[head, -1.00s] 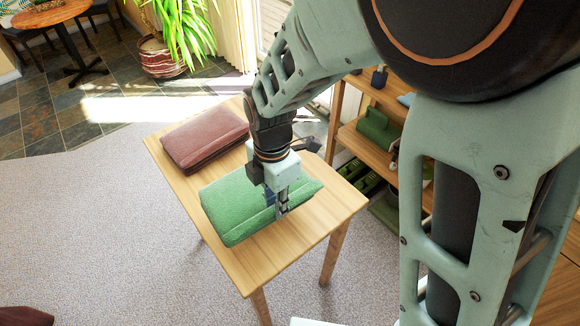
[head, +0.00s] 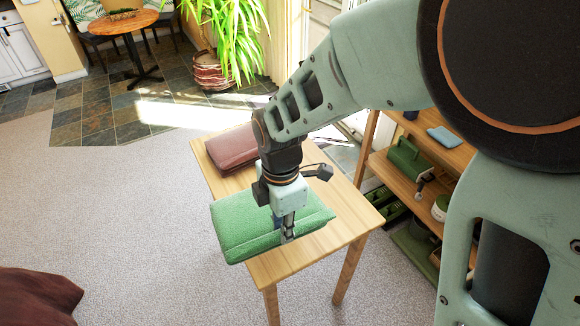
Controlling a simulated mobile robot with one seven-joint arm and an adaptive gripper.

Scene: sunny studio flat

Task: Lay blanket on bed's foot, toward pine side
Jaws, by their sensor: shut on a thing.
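A green folded blanket (head: 242,228) is in the middle of the head view, over the front part of a small pine table (head: 280,270). My gripper (head: 286,232) points down and is shut on the blanket toward its right part. The blanket's left end reaches past the table's left edge and it looks raised a little, though its underside is hidden. A brownish-red folded blanket (head: 232,147) lies at the table's far end. A dark red draped cloth (head: 38,298) shows at the lower left corner. I cannot tell whether it is on the bed.
A wooden shelf (head: 452,133) with green boxes and other items stands right of the table. A potted plant (head: 213,72) and a round table (head: 124,22) are at the back. Carpet (head: 120,210) left of the table is clear.

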